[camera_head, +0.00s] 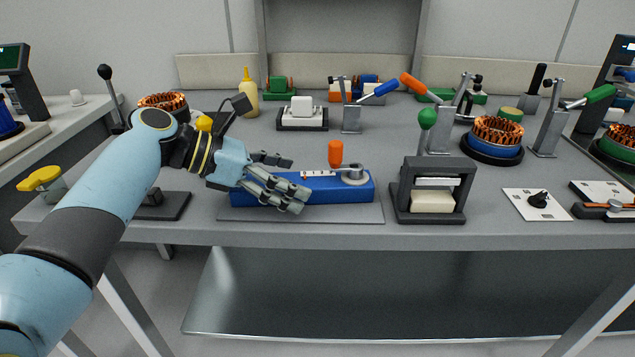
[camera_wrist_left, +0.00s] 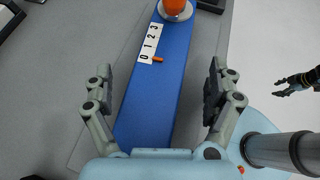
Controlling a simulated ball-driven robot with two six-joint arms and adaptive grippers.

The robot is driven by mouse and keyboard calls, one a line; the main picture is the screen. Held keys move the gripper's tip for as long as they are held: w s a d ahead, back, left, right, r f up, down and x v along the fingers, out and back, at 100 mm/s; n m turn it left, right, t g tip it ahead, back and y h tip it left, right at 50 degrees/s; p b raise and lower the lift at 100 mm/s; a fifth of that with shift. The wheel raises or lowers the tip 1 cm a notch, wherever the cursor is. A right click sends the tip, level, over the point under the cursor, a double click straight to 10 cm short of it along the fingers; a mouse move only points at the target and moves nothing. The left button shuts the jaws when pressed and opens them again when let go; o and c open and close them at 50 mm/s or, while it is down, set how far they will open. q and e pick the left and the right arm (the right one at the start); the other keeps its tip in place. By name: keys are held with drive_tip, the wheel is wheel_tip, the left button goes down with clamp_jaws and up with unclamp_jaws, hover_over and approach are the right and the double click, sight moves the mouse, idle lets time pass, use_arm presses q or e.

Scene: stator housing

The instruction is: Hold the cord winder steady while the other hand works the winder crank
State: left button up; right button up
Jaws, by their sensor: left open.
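The cord winder (camera_head: 345,190) is a long blue block on a grey plate (camera_head: 345,213) near the table's front edge. On its right end is a grey crank (camera_head: 353,174) with an upright orange knob (camera_head: 335,153). A white strip (camera_wrist_left: 150,42) marked 0 to 3 with a small orange pointer (camera_wrist_left: 157,59) lies on top. My left gripper (camera_head: 294,184) is open over the winder's left end. In the left wrist view its fingers (camera_wrist_left: 160,85) stand either side of the block, with gaps visible. My right gripper (camera_wrist_left: 276,87) shows there far right, small, fingers apart, away from the winder.
A dark frame with a cream block (camera_head: 432,200) stands right of the winder. A white switch block (camera_head: 302,114) and a toggle clamp (camera_head: 352,118) stand behind the winder. A dark plate (camera_head: 172,207) lies to the left.

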use_arm(q)
drive_tip(key=shift+x, duration=0.8)
drive_tip(key=shift+s+f, duration=0.1)
drive_tip(key=shift+f, duration=0.05)
drive_tip(key=c, duration=1.8)
drive_tip(key=shift+c, duration=0.2)
use_arm(e)
drive_tip(key=shift+c, duration=0.3)
